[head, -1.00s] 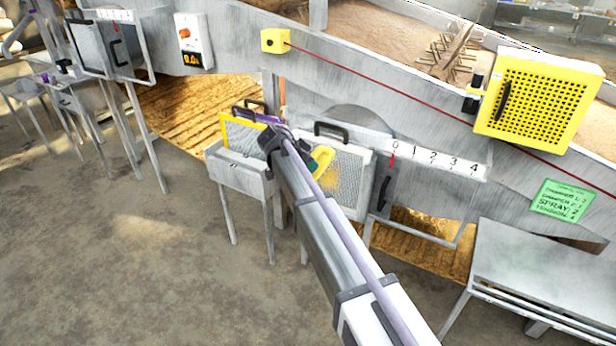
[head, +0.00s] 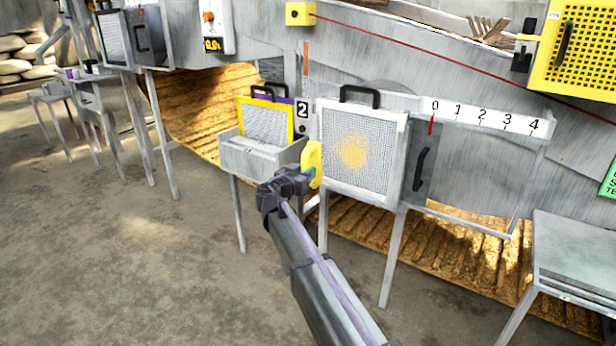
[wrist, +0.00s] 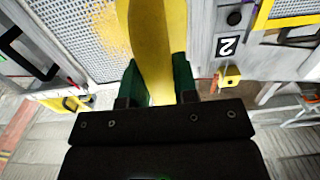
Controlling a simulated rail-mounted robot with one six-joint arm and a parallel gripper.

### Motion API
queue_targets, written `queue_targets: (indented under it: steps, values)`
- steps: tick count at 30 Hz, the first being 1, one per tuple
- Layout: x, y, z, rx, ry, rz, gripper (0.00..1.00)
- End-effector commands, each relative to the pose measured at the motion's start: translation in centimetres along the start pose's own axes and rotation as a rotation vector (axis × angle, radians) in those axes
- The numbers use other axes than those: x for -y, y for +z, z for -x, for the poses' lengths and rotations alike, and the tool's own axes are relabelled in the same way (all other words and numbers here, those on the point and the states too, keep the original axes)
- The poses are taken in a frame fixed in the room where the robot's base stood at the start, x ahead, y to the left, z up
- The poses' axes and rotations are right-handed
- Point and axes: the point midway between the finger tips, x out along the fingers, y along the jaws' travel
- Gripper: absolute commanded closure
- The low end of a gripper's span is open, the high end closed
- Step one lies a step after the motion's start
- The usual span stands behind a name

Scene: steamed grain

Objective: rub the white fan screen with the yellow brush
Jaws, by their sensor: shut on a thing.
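The white fan screen (head: 383,155) stands upright in its slot at the centre of the head view, with a black handle on top. A yellow-brown patch (head: 353,151) marks the middle of its mesh. My gripper (head: 308,175) is at the screen's lower left edge, shut on the yellow brush (head: 312,158). In the wrist view the brush (wrist: 158,50) stands between the green fingers, and the white mesh (wrist: 85,35) is behind it to the left. I cannot tell whether the brush touches the screen.
A box (head: 255,157) left of the screen holds yellow-framed (head: 265,120) and purple-framed screens beside a "2" label. A grey sliding plate (head: 421,160) and a 0–4 scale (head: 482,114) are on the right. A grey table (head: 580,250) stands at lower right.

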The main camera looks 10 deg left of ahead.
Motion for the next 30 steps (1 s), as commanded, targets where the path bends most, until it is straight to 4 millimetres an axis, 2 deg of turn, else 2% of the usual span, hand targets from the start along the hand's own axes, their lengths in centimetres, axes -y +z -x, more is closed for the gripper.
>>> queue_targets:
  steps: [15,30]
  values:
    - [0.0,0.0,-5.5,0.002,0.002,0.000,0.92]
    - [-0.1,0.0,-5.8,0.002,0.002,0.000,0.92]
